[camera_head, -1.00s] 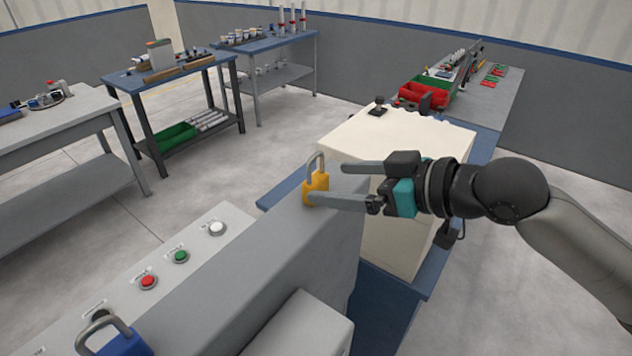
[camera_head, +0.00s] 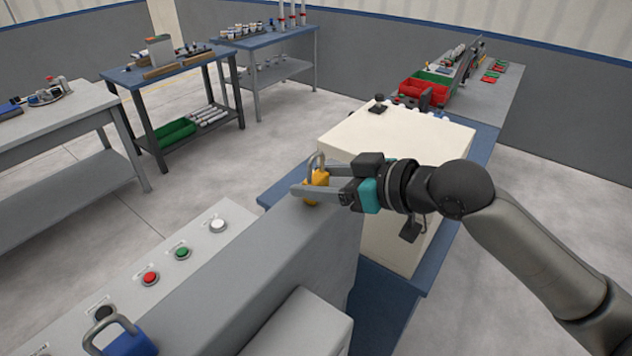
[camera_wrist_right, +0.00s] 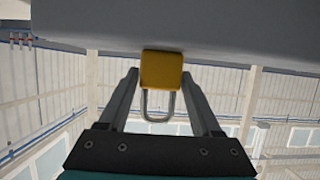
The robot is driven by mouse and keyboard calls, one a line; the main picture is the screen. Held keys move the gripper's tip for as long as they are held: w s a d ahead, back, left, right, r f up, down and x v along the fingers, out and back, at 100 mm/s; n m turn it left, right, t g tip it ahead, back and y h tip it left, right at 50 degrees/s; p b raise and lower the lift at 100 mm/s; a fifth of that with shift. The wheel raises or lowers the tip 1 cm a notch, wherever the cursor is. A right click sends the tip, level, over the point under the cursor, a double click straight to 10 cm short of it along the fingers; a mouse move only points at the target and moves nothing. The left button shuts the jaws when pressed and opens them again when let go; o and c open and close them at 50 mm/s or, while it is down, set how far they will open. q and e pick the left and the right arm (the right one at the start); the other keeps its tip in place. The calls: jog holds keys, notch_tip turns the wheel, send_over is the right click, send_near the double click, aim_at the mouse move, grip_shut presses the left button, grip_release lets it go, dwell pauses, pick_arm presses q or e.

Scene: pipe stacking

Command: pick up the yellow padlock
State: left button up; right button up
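The yellow padlock (camera_head: 317,182) stands upright, shackle up, on the grey top of the control console (camera_head: 250,245). My right gripper (camera_head: 303,180) reaches in from the right with its fingers on either side of the padlock's body; the near finger hides part of it. In the right wrist view the yellow padlock (camera_wrist_right: 162,70) sits between the fingertips of my right gripper (camera_wrist_right: 161,76), with what looks like a narrow gap on each side, so the fingers look open. My left gripper is not in view.
A blue padlock (camera_head: 127,342) is at the lower left on the console, near red (camera_head: 150,278), green (camera_head: 182,252) and white (camera_head: 217,225) buttons. A cream box (camera_head: 390,150) stands on a blue table behind my right gripper. Other worktables are farther back.

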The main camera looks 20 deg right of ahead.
aim_at(319, 177)
grip_shut()
dwell(0.3)
notch_tip(319, 177, up, 20)
jog(key=p, duration=0.2)
jog(key=shift+p, duration=0.4)
